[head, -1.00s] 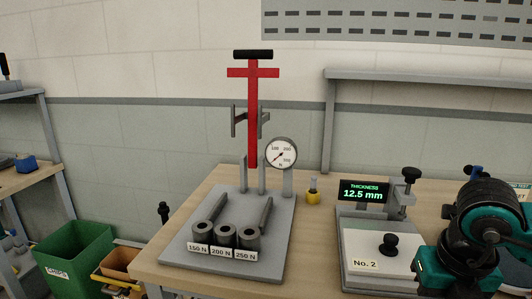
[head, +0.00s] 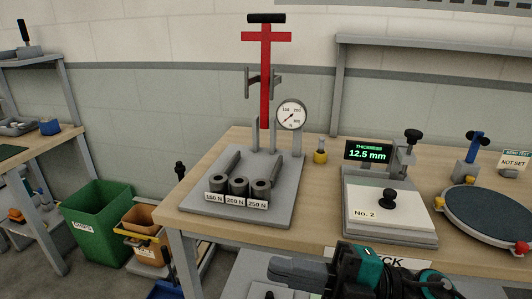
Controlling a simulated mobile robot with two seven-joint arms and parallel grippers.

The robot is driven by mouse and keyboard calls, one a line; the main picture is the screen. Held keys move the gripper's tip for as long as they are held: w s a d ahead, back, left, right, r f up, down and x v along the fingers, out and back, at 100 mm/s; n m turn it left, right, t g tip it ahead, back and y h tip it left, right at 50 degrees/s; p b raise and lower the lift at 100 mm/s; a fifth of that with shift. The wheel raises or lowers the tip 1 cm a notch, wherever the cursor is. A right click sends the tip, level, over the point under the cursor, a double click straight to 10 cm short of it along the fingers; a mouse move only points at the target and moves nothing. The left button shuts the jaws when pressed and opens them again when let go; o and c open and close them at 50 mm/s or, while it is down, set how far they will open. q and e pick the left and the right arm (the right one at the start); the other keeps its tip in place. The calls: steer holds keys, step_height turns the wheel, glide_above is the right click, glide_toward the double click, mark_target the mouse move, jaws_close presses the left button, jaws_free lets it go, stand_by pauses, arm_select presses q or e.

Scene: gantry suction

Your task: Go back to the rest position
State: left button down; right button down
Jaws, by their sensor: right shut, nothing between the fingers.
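My right gripper (head: 276,268) shows at the bottom of the head view, right of the middle. It is dark grey, points to the left and is shut, with nothing visible in it. My teal and black right wrist is behind it. It appears in front of the workbench (head: 330,202), near its front edge, and hides part of a sign there. My left gripper is not in view.
On the bench stand a red-handled press (head: 265,75) with a dial gauge (head: 291,115), a thickness gauge (head: 370,152) reading 12.5 mm with a plate marked No. 2 (head: 368,209), and a round dark turntable (head: 490,212). A green bin (head: 97,218) stands at left.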

steer(key=w+d+f+m+t+h, duration=0.3)
steer(key=d+f+m+t+h, duration=0.15)
steer(key=m+t, duration=0.4)
steer(key=w+d+f+m+t+h, duration=0.4)
steer(key=f+m+t+h, duration=0.15)
steer(key=m, duration=0.55)
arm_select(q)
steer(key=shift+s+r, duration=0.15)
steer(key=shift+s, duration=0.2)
arm_select(e)
steer(key=s+d+f+m+g+h, duration=0.3)
steer(key=s+f+m+h, duration=0.1)
steer(key=f, duration=0.6)
steer(key=s+d+f+m+g+h, duration=0.3)
steer(key=s+f, duration=0.4)
steer(key=f, duration=0.3)
steer(key=shift+m+h, duration=0.35)
steer(key=shift+h, duration=0.15)
arm_select(q)
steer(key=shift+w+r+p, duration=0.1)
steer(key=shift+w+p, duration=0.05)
steer(key=shift+p, duration=0.15)
